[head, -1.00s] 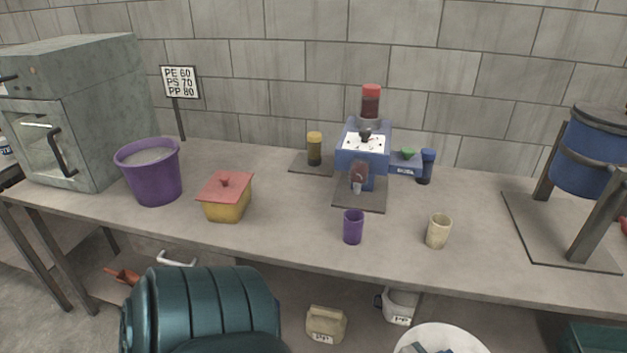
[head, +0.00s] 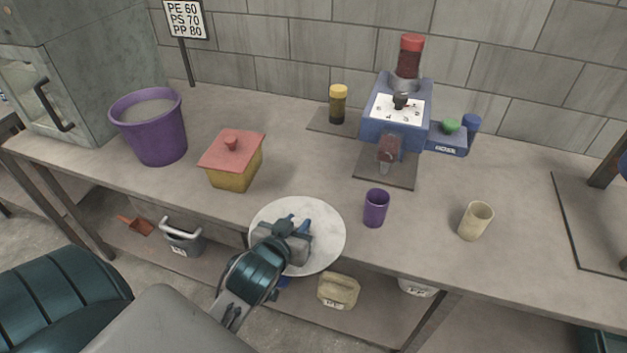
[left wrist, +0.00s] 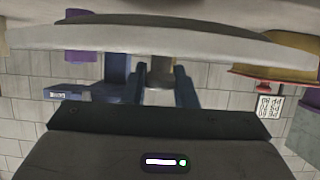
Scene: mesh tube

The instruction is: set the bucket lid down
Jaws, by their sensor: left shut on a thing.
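The bucket lid (head: 328,240) is a round, pale grey-white disc in the middle of the head view. My left gripper (head: 293,230) is shut on it near the disc's middle, and its fingers hide the part they hold. In the head view the lid overlaps the table's front edge; its height above the tabletop is hard to tell. In the left wrist view the lid (left wrist: 160,38) shows edge-on across the top, with my left gripper's fingers (left wrist: 152,82) at a knob-like piece. A purple bucket (head: 152,135) with pale contents stands at the table's left. My right gripper is out of view.
On the table (head: 290,185) are a yellow box with red lid (head: 233,172), a purple cup (head: 375,208), a cream cup (head: 475,221) and a blue machine (head: 392,115). Bare tabletop lies between the box and the purple cup. Containers sit on the lower shelf.

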